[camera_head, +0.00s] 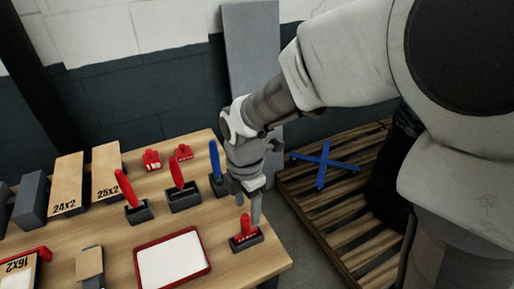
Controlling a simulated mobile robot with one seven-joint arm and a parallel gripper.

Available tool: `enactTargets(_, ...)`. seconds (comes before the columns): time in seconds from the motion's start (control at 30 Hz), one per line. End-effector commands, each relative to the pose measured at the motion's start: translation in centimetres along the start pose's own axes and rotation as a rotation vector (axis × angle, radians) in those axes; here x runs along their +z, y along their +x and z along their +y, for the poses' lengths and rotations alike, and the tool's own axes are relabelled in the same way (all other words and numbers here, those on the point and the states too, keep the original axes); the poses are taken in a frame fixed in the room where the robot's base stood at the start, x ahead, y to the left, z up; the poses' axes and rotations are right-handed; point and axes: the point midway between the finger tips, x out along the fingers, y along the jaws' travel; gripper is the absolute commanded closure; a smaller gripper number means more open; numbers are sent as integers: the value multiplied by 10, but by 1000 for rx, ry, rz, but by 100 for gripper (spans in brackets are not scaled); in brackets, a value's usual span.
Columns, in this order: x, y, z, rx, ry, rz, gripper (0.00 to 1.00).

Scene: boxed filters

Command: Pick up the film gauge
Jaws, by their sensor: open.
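A small red tool in a dark block holder (246,238) stands near the right front corner of the wooden table (215,250). It looks like the film gauge, but its label is too small to read. My gripper (250,208) points down right above it, with its fingers at the red tool's upper part. The fingers are open. I cannot tell whether the tool is between them or just behind them, as the fingers partly cover it.
Upright red-handled (177,174) and blue-handled (215,160) tools stand in dark holders behind. A red-rimmed white tray (172,260) lies to the left. Boxed filters (106,170), two small red blocks (152,160) are farther back. A pallet (340,210) with a blue cross stands right of the table.

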Motion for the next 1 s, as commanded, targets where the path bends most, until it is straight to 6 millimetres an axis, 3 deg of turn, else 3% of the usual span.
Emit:
enactTargets(0.1,-1,23,0,-2,-1,1,36)
enactTargets(0.37,-1,42,0,0,0,0,36)
enactTargets(0.7,-7,87,-2,-1,0,1,36)
enactTargets(1.0,-7,90,-2,2,1,1,37)
